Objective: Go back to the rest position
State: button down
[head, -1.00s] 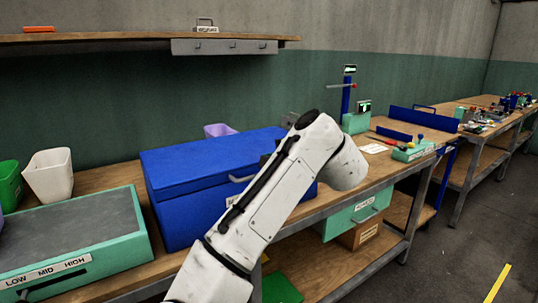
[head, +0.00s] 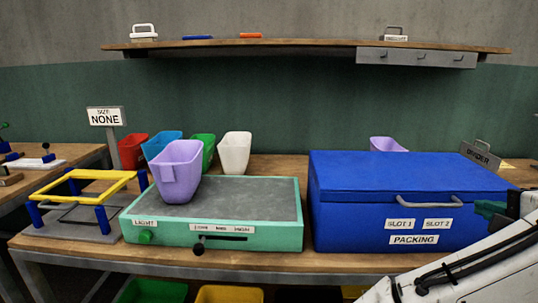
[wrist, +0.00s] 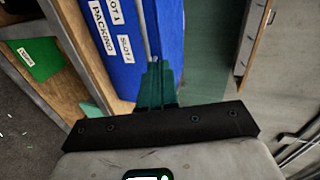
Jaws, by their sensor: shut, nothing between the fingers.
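My gripper (head: 488,209) is at the right edge of the head view, in front of the right end of the blue packing box (head: 350,222). Its dark green fingers are together and empty in the wrist view (wrist: 157,82). The box is closed, with a grey handle (head: 430,201) on its front and labels SLOT 1, SLOT 2 and PACKING. The fingers point toward the box and appear close to the handle. I cannot tell whether they touch it. My white arm covers the lower right corner of the head view.
A green press (head: 270,237) labelled LIGHT stands left of the box, with a purple bin (head: 178,172) on its top. Red, blue, green and white bins (head: 235,152) stand behind. A yellow-topped frame (head: 95,178) is far left. A shelf (head: 300,45) hangs above.

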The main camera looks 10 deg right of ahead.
jog(key=s+a+f+n+g+y, duration=0.15)
jog(key=a+f+n+g, duration=0.25)
jog(key=f+n, duration=0.55)
jog(key=s+a+f+n+g, duration=0.3)
jog(key=f+n, duration=0.2)
jog(key=f, duration=0.9)
jog(key=s+a+f+n+g+y, duration=0.1)
jog(key=s+a+f+n+g, duration=0.2)
jog(key=s+a+f, duration=0.5)
jog(key=s+a+f+n+g+y, duration=0.2)
jog(key=s+a+f+n+g, duration=0.15)
jog(key=s+f, duration=0.8)
notch_tip(320, 180, up, 13)
jog(key=w+p, duration=0.1)
jog(key=p, duration=1.1)
jog(key=shift+m+t+p, duration=0.3)
jog(key=shift+m+t, duration=0.05)
jog(key=shift+m, duration=0.05)
jog(key=shift+h, duration=0.25)
